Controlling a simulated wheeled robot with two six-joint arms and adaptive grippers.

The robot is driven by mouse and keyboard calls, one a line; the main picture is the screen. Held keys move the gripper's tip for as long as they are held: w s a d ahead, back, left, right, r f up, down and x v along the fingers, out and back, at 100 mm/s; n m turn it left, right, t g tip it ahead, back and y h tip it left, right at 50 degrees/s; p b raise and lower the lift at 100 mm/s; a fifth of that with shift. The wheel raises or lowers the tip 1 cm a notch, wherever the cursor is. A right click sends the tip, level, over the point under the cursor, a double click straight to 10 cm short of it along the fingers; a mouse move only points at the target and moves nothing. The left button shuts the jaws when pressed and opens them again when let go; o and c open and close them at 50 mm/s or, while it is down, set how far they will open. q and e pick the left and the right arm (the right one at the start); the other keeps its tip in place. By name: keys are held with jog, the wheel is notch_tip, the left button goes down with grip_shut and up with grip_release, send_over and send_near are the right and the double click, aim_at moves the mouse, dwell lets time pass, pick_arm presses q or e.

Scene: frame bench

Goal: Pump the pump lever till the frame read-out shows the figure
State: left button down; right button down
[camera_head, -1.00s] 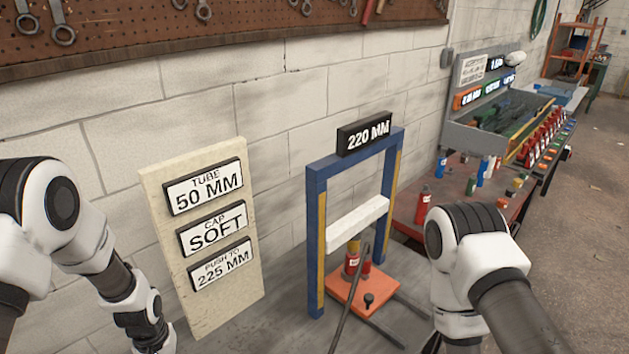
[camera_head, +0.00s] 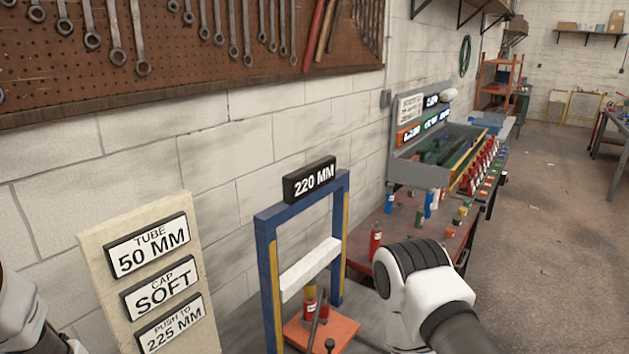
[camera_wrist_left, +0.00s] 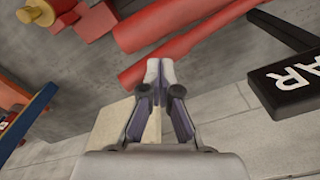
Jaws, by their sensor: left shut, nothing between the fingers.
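The blue press frame (camera_head: 268,285) stands against the wall with a white crossbar (camera_head: 310,270) across it. The black frame read-out (camera_head: 310,180) on top shows 220 MM. A board (camera_head: 95,235) to its left carries plates reading TUBE 50 MM, CAP SOFT and PUSH TO 225 MM. A red jack with a yellow top (camera_head: 309,292) stands under the crossbar. A thin dark rod (camera_head: 315,324), perhaps the pump lever, rises before it. My left gripper (camera_wrist_left: 163,68) is shut and empty in the left wrist view. My right gripper is out of view; only its arm shows.
A red bench (camera_head: 450,245) to the right holds bottles and a grey bin (camera_head: 420,172). Red bars (camera_wrist_left: 185,45) and a black plate ending in AR (camera_wrist_left: 285,78) lie near my left gripper in the wrist view. Open floor is at right.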

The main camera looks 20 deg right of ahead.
pick_arm(q)
notch_tip(320, 180, down, 9)
jog(key=b, duration=0.6)
jog(key=shift+r+p, duration=0.55)
jog(key=shift+r, duration=0.1)
notch_tip(320, 180, up, 8)
jog(key=p, duration=0.5)
jog(key=shift+p, duration=0.4)
jog(key=shift+f, duration=0.25)
